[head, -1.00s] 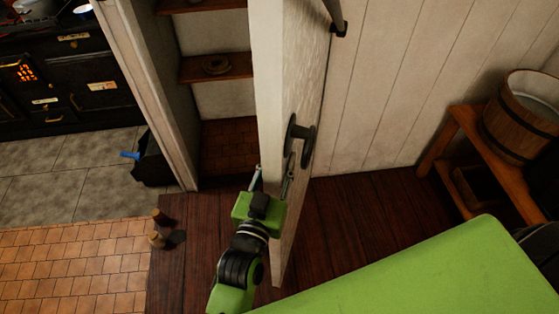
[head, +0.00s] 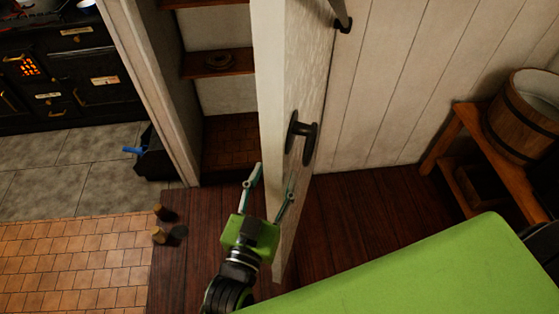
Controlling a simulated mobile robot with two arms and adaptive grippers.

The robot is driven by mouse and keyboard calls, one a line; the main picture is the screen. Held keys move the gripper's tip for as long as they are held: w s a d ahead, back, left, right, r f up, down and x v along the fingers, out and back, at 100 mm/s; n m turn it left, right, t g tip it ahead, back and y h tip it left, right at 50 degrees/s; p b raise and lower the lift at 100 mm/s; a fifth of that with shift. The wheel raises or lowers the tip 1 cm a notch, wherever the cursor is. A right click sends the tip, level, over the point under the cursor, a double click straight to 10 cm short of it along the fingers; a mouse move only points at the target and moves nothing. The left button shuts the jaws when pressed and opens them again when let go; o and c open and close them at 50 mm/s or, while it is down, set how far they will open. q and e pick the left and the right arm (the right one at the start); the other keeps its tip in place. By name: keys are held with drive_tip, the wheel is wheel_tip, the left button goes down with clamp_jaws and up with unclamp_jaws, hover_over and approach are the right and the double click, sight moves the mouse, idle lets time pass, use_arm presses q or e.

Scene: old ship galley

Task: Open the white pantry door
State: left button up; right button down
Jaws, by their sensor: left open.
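The white pantry door (head: 287,95) stands open in the head view, seen nearly edge-on, with the pantry opening and its shelves to its left. A dark handle (head: 302,135) is on the door's right face. My left gripper (head: 272,180) is open below the handle, with one finger on each side of the door's edge as seen here. I cannot tell whether the fingers touch the door. My right gripper is not in view.
Pantry shelves (head: 217,62) show left of the door. A black bin (head: 155,158) and two small wooden pieces (head: 160,236) are on the floor at left. A wooden bucket (head: 524,118) stands on a bench (head: 447,142) at right. Dark floorboards lie between.

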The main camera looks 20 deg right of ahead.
use_arm(q)
drive_tip(key=v, duration=0.5)
drive_tip(key=shift+s+a, duration=0.2)
drive_tip(key=shift+s, duration=0.1)
